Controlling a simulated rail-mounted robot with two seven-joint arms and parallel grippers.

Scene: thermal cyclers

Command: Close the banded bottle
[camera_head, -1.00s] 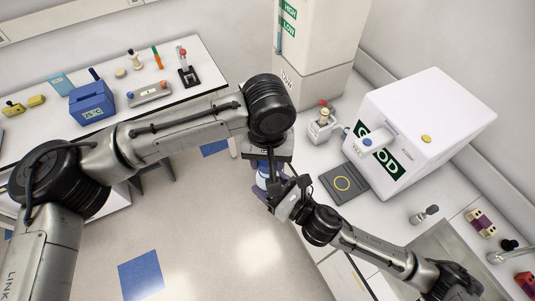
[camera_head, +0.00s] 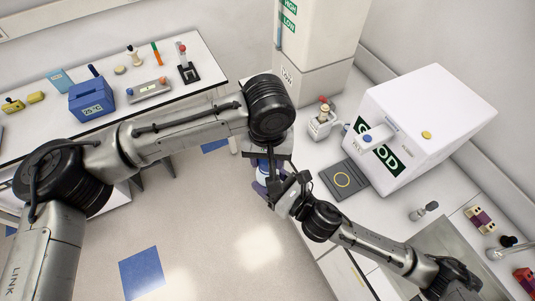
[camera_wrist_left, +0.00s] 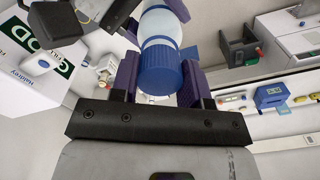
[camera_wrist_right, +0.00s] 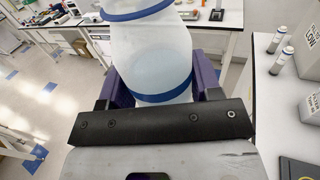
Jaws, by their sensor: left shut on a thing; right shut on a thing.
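The banded bottle (camera_wrist_right: 150,55) is translucent white with blue bands and fills the middle of the right wrist view. My right gripper (camera_wrist_right: 155,85) is shut around its body. A ribbed blue cap (camera_wrist_left: 160,70) sits between the purple fingers of my left gripper (camera_wrist_left: 160,85), which is shut on it. In the left wrist view the cap lies in line with the pale bottle (camera_wrist_left: 160,27) and appears to touch it. Whether it is threaded on cannot be told. In the head view both grippers meet over the floor, and the bottle (camera_head: 264,171) is mostly hidden by my arms.
A small rack with a red-capped item (camera_head: 321,122) is near the pad. The left bench carries a blue box (camera_head: 92,100). Open floor lies below the grippers.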

